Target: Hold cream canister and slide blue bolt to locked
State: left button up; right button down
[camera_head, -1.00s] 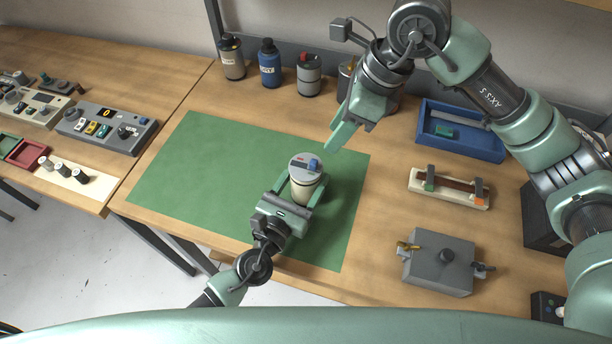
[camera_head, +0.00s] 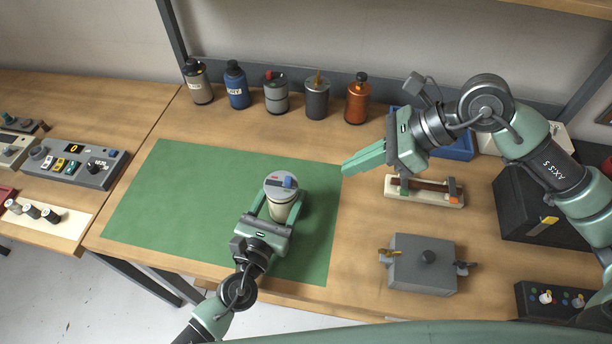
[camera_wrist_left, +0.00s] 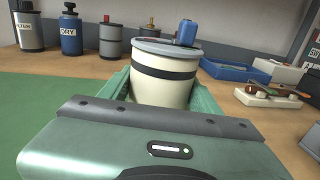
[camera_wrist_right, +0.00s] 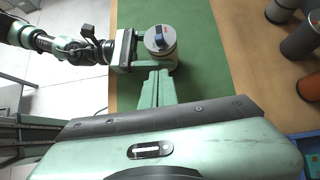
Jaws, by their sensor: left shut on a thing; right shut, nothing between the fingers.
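The cream canister (camera_head: 279,213), with a black band and grey lid, stands upright on the green mat (camera_head: 165,215). The blue bolt (camera_head: 289,182) is on the lid, right of its middle in the head view; a red mark lies beside it. My left gripper (camera_head: 276,208) is shut around the canister's sides; this also shows in the left wrist view (camera_wrist_left: 165,95). My right gripper (camera_head: 347,169) is shut and empty, right of the canister and apart from it, its fingers pointing left. In the right wrist view the fingertips (camera_wrist_right: 158,76) point toward the lid (camera_wrist_right: 160,40).
Several bottles and canisters (camera_head: 277,95) stand along the back. A blue tray (camera_head: 458,146), a cream fixture with a bar (camera_head: 425,199) and a grey box with levers (camera_head: 422,275) are at right. A control panel (camera_head: 80,165) is at left. The mat around the canister is clear.

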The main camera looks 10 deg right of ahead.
jog(key=shift+s+d+r+t, duration=0.15)
jog(key=shift+s+d+t, duration=0.1)
jog(key=shift+d, duration=0.3)
jog(key=shift+s+d+r+t, duration=0.15)
jog(key=shift+s+d, duration=0.1)
jog(key=shift+d, duration=0.25)
jog(key=shift+a+f, duration=0.1)
jog(key=shift+f, duration=0.05)
send_near(292, 183)
notch_tip(292, 183, down, 4)
jog(key=a, duration=0.2)
jog(key=w+a, duration=0.1)
jog(key=shift+w+f, duration=0.15)
jog(key=shift+f, duration=0.15)
jog(key=shift+w+a, duration=0.2)
jog(key=shift+a, duration=0.2)
jog(key=a, duration=0.2)
jog(key=w+a, duration=0.1)
jog(key=a, duration=0.1)
jog(key=shift+w, duration=0.1)
pick_arm(q)
jog(key=shift+s+d, duration=0.1)
